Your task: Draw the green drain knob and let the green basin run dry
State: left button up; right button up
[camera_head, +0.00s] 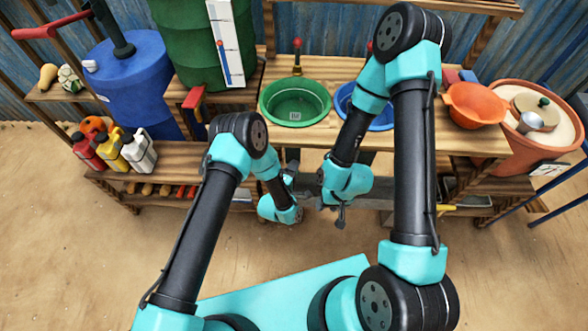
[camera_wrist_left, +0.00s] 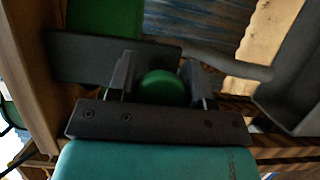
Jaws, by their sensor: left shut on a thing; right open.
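The green basin (camera_head: 265,112) sits in the wooden counter in the head view. A small pale square shows at its bottom, and I cannot tell how much water is in it. My left gripper (camera_head: 290,170) is below the counter's front edge, under the green basin. In the left wrist view, the round green drain knob (camera_wrist_left: 163,88) sits between the fingers of my left gripper (camera_wrist_left: 162,72), which is shut on it. The knob is hidden in the head view. My right gripper (camera_head: 340,218) is open and empty, lower and to the right, in front of the counter.
A blue basin (camera_head: 384,123) stands right of the green one, partly behind my right arm. A green barrel (camera_head: 185,45) and a blue barrel (camera_head: 130,85) stand at the left. Bottles (camera_head: 138,150) sit on a left shelf. An orange bowl (camera_head: 475,105) is at the right.

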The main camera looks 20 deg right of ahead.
pick_arm(q)
jog(key=c, duration=0.4)
jog(key=s, duration=0.2)
jog(key=s+a, duration=0.1)
jog(key=s, duration=0.1)
jog(key=shift+a, duration=0.2)
jog(key=o, duration=1.3)
jog(key=shift+s, duration=0.1)
